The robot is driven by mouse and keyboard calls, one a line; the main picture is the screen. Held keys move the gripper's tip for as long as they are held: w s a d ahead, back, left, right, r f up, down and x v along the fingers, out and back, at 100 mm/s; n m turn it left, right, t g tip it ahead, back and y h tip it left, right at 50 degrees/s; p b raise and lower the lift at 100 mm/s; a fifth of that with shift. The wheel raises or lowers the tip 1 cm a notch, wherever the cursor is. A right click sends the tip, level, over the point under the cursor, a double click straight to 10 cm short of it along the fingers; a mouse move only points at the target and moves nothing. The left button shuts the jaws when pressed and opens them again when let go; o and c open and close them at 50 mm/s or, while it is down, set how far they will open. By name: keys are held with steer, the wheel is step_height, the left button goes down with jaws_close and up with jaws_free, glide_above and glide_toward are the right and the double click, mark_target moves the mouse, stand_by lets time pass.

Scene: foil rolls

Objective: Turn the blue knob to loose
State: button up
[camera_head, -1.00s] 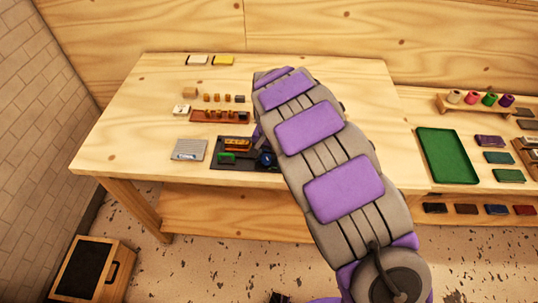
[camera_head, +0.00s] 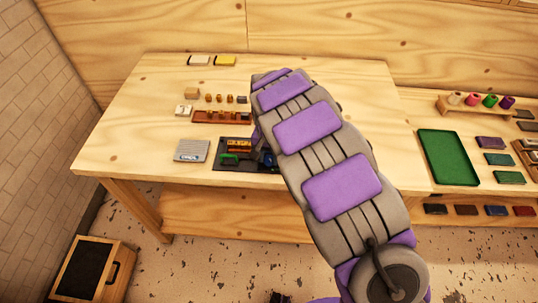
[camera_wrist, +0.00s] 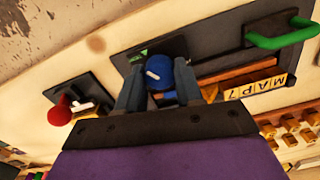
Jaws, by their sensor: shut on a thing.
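The blue knob (camera_wrist: 158,73) sits on a dark device (camera_wrist: 215,42) on the table, with a pale pointer line on its face. In the wrist view my gripper (camera_wrist: 156,90) has one finger on each side of the knob and is shut on it. A green mark shows on the device beside the knob, but its lettering is too small to read. In the head view the knob (camera_head: 268,159) is partly hidden behind my arm, and the device (camera_head: 228,165) shows to its left. My gripper is hidden there.
A green handle (camera_wrist: 283,34) and letter tiles (camera_wrist: 262,88) are close to the knob. A red ball-topped lever (camera_wrist: 60,112) stands on the other side. A grey plate (camera_head: 192,151) lies left of the device, and a green tray (camera_head: 448,157) lies far right.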

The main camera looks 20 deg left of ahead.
steer(key=n+p, duration=0.1)
steer(key=n, duration=0.1)
steer(key=n+p, duration=0.1)
steer(key=n, duration=0.1)
steer(key=shift+a+r+p, duration=0.1)
steer(key=shift+r+p, duration=0.15)
steer(key=shift+p, duration=0.1)
steer(key=n+p, duration=0.2)
steer(key=n, duration=0.1)
steer(key=shift+n, duration=0.4)
steer(key=n+p, duration=0.2)
steer(key=n, duration=0.2)
steer(key=n+p, duration=0.2)
steer(key=n, duration=0.2)
steer(key=n+p, duration=0.1)
steer(key=n, duration=0.2)
steer(key=shift+f+n, duration=0.1)
steer(key=shift+n, duration=0.3)
steer(key=n+p, duration=0.1)
steer(key=n, duration=0.8)
steer(key=shift+w+p, duration=0.1)
steer(key=shift+p, duration=0.25)
steer(key=shift+n, duration=0.4)
